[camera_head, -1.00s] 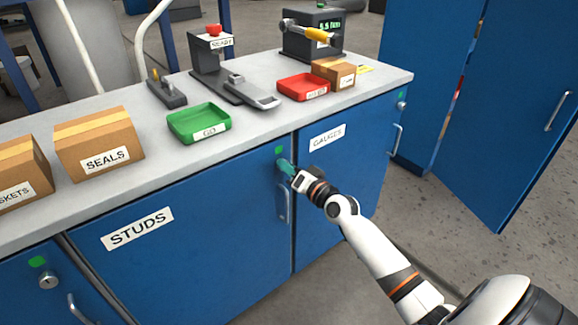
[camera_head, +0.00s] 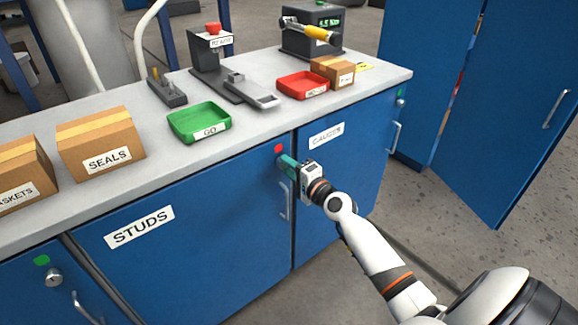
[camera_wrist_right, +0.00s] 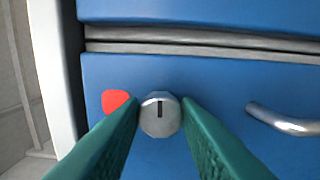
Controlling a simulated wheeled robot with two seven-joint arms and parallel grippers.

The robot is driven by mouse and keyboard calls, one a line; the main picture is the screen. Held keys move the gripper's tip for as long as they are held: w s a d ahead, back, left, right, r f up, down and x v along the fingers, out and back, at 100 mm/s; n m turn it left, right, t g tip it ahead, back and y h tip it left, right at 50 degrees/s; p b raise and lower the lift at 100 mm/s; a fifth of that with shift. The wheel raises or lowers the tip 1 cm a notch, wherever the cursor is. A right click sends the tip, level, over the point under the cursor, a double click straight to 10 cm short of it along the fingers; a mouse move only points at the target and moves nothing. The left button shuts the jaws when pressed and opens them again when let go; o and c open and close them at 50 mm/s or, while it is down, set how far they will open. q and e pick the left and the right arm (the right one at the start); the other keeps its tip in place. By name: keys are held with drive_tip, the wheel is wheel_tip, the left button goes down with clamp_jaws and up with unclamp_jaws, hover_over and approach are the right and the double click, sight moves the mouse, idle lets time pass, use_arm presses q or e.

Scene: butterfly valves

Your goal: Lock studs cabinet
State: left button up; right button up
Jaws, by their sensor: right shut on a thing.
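The studs cabinet (camera_head: 190,252) is a blue door labelled STUDS, and it looks closed. Its indicator (camera_head: 278,149) is red; in the right wrist view the red indicator (camera_wrist_right: 116,101) sits left of the lock. The round silver lock (camera_wrist_right: 160,114) has a dark slot that stands upright in that view. The green fingers of my right gripper (camera_head: 286,162) are at the lock, one on each side, shut on it. They also show in the right wrist view (camera_wrist_right: 160,118). In the head view the gripper hides the lock. My left gripper is not in view.
The STUDS door handle (camera_head: 284,200) is just below my right gripper. The gauges cabinet (camera_head: 335,190) on the right and the left cabinet (camera_head: 42,261) have green indicators. The countertop (camera_head: 245,130) above holds boxes, trays and instruments. A tall blue cabinet (camera_head: 500,110) stands open at the right.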

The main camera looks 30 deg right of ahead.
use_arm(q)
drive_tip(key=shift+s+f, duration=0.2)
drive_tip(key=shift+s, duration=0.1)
use_arm(e)
drive_tip(key=shift+m, duration=0.4)
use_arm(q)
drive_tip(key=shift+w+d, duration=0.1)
use_arm(e)
drive_tip(key=o, duration=1)
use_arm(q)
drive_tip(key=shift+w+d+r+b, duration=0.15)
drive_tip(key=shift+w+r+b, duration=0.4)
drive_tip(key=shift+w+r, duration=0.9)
use_arm(e)
drive_tip(key=shift+s+d, duration=0.15)
drive_tip(key=shift+s, duration=1.85)
drive_tip(key=shift+s+d, duration=0.2)
drive_tip(key=shift+s, duration=1.8)
drive_tip(key=shift+s+d, duration=0.15)
drive_tip(key=shift+s, duration=1.85)
